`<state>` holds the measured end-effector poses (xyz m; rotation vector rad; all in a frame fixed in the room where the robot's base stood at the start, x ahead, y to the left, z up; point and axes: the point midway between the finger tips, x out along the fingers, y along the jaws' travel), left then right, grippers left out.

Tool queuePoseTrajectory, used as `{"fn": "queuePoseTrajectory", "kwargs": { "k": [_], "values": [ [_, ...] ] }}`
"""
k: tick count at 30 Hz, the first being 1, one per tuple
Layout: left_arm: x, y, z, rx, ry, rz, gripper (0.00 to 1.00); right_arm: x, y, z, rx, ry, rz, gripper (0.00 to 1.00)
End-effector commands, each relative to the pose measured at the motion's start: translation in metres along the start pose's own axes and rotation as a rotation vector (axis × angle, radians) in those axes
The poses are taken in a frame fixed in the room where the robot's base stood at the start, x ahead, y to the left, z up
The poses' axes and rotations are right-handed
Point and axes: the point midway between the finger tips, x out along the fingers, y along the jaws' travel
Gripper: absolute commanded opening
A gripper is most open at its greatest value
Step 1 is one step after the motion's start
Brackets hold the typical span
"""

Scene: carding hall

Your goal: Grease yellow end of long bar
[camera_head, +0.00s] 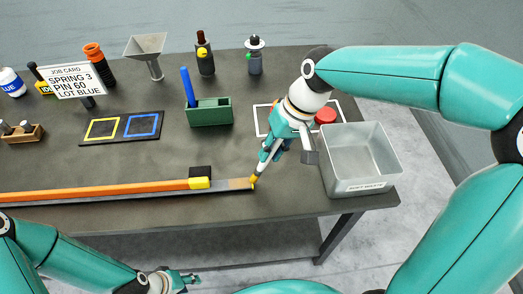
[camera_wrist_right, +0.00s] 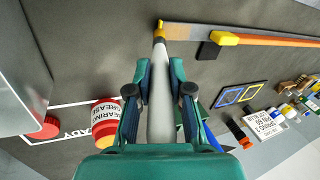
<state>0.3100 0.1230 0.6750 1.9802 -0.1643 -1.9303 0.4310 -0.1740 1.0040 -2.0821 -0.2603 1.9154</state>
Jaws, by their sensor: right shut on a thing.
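A long bar with an orange upper strip (camera_head: 110,189) lies along the table's front edge, with a yellow block (camera_head: 200,183) near its right part. Beyond the block, a bare brownish stretch (camera_head: 237,184) reaches the bar's right end. My right gripper (camera_head: 273,150) is shut on a pale tapered tool (camera_wrist_right: 160,115), pointing down at that end. The tool's yellow tip (camera_wrist_right: 160,33) meets or overlaps the bar end; contact is not certain. A bearing grease can (camera_wrist_right: 105,117) stands beside my right gripper in the wrist view. My left gripper (camera_head: 188,279) is low at the front; its jaws are unclear.
A grey soft waste bin (camera_head: 362,185) stands right of my right gripper. A red lid (camera_head: 326,116) lies in a white outline. Behind are a green holder (camera_head: 209,112), a dark mat (camera_head: 121,128) with yellow and blue squares, a job card (camera_head: 76,80) and several bottles.

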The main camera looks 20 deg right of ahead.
Motion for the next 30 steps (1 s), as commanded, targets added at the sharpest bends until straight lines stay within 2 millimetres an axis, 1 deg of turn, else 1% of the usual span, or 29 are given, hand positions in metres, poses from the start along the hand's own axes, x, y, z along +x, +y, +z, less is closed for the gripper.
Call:
{"fn": "queuePoseTrajectory", "kwargs": {
  "k": [11, 14, 27, 30],
  "values": [
    [-0.002, 0.001, 0.000, 0.000, 0.000, 0.000, 0.39, -0.003, 0.000, 0.000, 0.000, 0.000, 0.000, 0.00],
    [-0.008, 0.003, 0.000, 0.000, 0.000, 0.000, 0.39, -0.010, -0.002, 0.000, 0.000, 0.000, 0.000, 0.00],
    [-0.043, 0.015, 0.000, 0.000, 0.000, 0.000, 0.39, -0.051, -0.018, -0.003, 0.000, 0.001, 0.000, 0.00],
    [-0.047, 0.017, 0.000, 0.000, 0.000, 0.000, 0.39, -0.057, -0.019, -0.004, 0.000, 0.001, 0.000, 0.00]
  ]
}}
